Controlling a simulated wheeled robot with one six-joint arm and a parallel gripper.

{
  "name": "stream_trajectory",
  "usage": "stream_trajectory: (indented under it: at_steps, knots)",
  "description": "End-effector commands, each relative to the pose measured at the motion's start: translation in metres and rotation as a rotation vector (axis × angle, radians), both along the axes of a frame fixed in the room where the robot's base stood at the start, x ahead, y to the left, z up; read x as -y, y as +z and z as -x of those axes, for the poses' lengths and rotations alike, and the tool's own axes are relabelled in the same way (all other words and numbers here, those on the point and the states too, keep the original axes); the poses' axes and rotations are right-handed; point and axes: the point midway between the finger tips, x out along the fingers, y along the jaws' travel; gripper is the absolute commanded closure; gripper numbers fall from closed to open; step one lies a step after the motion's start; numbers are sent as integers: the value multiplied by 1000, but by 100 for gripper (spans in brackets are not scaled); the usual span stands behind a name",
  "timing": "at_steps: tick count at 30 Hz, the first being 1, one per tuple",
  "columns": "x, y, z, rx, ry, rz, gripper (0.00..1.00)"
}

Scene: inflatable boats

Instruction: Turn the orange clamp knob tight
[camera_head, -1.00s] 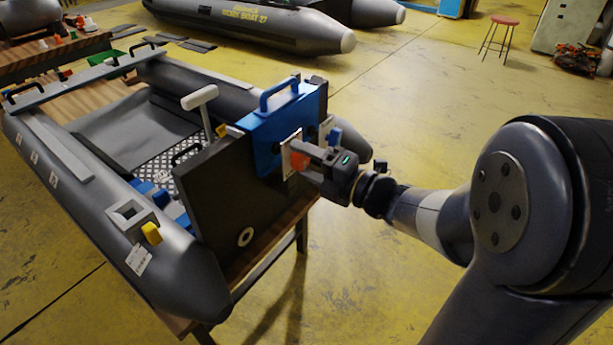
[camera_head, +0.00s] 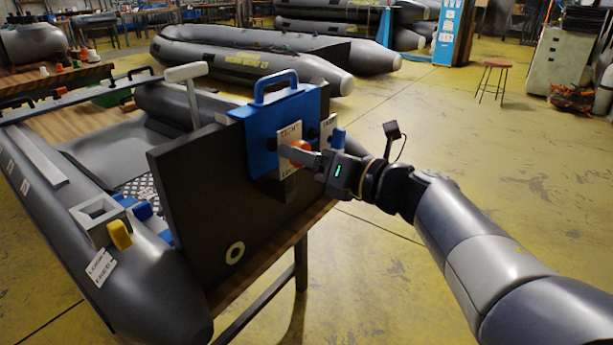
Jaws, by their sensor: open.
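The orange clamp knob (camera_head: 296,150) sits on the face of the blue clamp bracket (camera_head: 262,128), in front of a white label plate (camera_head: 289,133) marked "TIGHT" at the top. The bracket hangs over the dark transom board (camera_head: 215,190) of a grey inflatable boat. My gripper (camera_head: 302,156) is at the knob, with its jaws open and a finger reaching across the knob's front. The finger hides part of the knob. I cannot tell whether the fingers touch it.
A blue knob (camera_head: 338,138) and a second white plate (camera_head: 327,130) are just right of the orange knob, close to my gripper. The boat rests on a wooden table (camera_head: 270,262). The yellow floor (camera_head: 450,140) to the right is clear, with a red stool (camera_head: 493,78) farther back.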

Motion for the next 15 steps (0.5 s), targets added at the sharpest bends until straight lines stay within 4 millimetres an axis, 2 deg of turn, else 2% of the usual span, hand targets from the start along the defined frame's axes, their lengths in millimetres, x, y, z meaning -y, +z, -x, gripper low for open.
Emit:
stream_trajectory:
  at_steps: [1, 15]
  knots:
    - [0, -7, 0, 38, 0, 28, 42]
    - [0, -2, 0, 289, 0, 224, 42]
